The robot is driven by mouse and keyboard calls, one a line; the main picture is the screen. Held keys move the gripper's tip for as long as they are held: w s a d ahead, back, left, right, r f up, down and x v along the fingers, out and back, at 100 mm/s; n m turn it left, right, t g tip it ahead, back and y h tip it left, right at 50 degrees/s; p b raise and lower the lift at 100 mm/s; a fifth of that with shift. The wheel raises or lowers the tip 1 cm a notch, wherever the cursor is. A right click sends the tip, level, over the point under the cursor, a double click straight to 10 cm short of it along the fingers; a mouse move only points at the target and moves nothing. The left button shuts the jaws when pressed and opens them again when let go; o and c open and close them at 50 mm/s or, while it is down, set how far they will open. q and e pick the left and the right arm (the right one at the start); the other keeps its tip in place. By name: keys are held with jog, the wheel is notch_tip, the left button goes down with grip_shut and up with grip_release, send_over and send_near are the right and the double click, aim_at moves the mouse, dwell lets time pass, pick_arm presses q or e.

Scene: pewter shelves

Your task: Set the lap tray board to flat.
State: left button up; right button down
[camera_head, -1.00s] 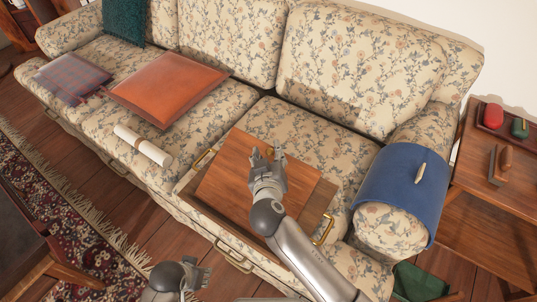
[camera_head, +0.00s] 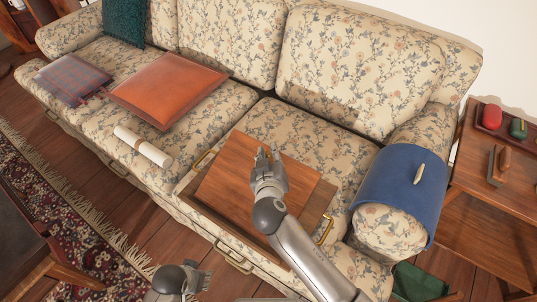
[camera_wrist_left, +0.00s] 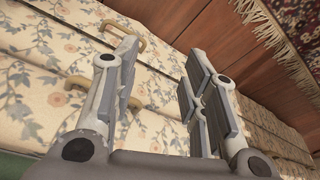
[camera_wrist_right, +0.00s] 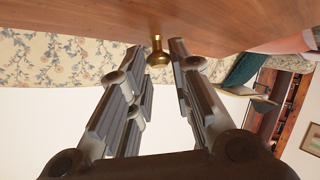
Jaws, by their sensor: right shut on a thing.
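The lap tray (camera_head: 315,212) rests on the right seat of the flowered sofa, with a brass handle at each end. Its wooden board (camera_head: 225,180) sits over the frame and looks tilted up from it; the exact angle is hard to tell. A brass knob (camera_wrist_right: 158,57) stands out from the board's face in the right wrist view. My right gripper (camera_head: 266,157) is over the board, shut on this knob, and hides part of the board. My left gripper (camera_head: 192,279) is open and empty in front of the sofa, apart from the tray.
A rolled paper (camera_head: 143,146), an orange cushion (camera_head: 165,85) and a plaid cushion (camera_head: 72,78) lie left of the tray. A blue cover (camera_head: 395,190) hangs over the right armrest. A wooden side table (camera_head: 495,215) stands at the right. Floor shows in front of the sofa.

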pick_arm(q)
jog(key=s+f+p, duration=0.2)
jog(key=s+f, duration=0.2)
jog(key=f, duration=0.3)
pick_arm(e)
jog(key=f, duration=0.1)
jog(key=w+d+f+g, duration=0.1)
jog(key=w+f+g, duration=0.1)
jog(key=shift+d+f+m+y, duration=0.15)
jog(key=shift+f+m+y, duration=0.15)
jog(key=shift+f+m, duration=0.1)
jog(key=shift+w+d+f, duration=0.1)
jog(key=shift+w+f, duration=0.1)
jog(key=shift+f, duration=0.25)
jog(key=shift+w+d+f, duration=0.1)
jog(key=shift+w+f, duration=0.05)
jog(key=shift+f, duration=0.3)
jog(key=f, duration=0.1)
jog(key=f+b, duration=0.1)
jog(key=w+f, duration=0.1)
jog(key=shift+d+b, duration=0.3)
jog(key=shift+d, duration=0.05)
jog(key=shift+d+f, duration=0.1)
jog(key=shift+f, duration=0.15)
pick_arm(q)
jog(key=w+r, duration=0.3)
jog(key=r, duration=0.3)
jog(key=shift+w, duration=0.25)
pick_arm(e)
jog(key=shift+f, duration=0.1)
